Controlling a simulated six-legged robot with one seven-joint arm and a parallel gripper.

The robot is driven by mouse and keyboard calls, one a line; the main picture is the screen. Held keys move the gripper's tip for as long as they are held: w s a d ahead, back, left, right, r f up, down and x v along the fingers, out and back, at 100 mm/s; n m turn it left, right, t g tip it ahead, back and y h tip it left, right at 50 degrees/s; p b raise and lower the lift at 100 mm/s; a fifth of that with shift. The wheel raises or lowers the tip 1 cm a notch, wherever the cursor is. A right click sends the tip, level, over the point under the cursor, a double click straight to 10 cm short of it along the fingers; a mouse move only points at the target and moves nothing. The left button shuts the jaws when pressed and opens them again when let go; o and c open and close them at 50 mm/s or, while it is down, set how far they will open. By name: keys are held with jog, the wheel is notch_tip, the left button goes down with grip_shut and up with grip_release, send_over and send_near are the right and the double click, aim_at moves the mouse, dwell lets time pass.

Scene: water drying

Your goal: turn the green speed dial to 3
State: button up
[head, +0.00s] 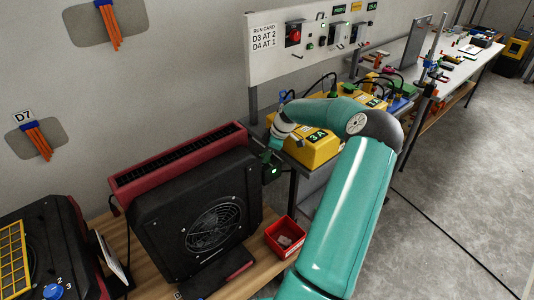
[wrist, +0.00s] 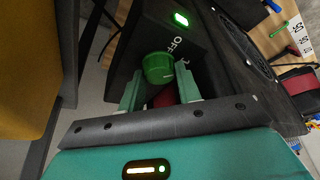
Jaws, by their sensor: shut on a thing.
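The green speed dial (wrist: 158,66) is on the dark control face of the black fan unit (head: 200,210). In the wrist view it sits between the two pale green fingertips of my gripper (wrist: 159,76), which is shut on it. The word OFF is printed beside the dial, and a further mark nearby is partly hidden. I cannot read the dial's setting. A green light (wrist: 181,19) glows above it and also shows in the head view (head: 273,171). In the head view my gripper (head: 271,156) is at the fan unit's right side, and the dial is hidden.
A red bin (head: 272,250) stands right of the fan unit. Another machine with a blue dial (head: 53,291) is at the lower left. Yellow units (head: 312,150) stand on the bench behind my arm. A run card (head: 264,37) reads D3 at 2, D4 at 1.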

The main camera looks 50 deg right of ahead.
jog(key=shift+m, duration=0.7)
jog(key=shift+a, duration=0.1)
jog(key=o, duration=1)
jog(key=shift+c, duration=0.2)
jog(key=shift+r, duration=0.1)
jog(key=v, duration=1.3)
jog(key=shift+s+a+r, duration=0.2)
jog(key=shift+s+r, duration=0.05)
jog(key=shift+s, duration=0.05)
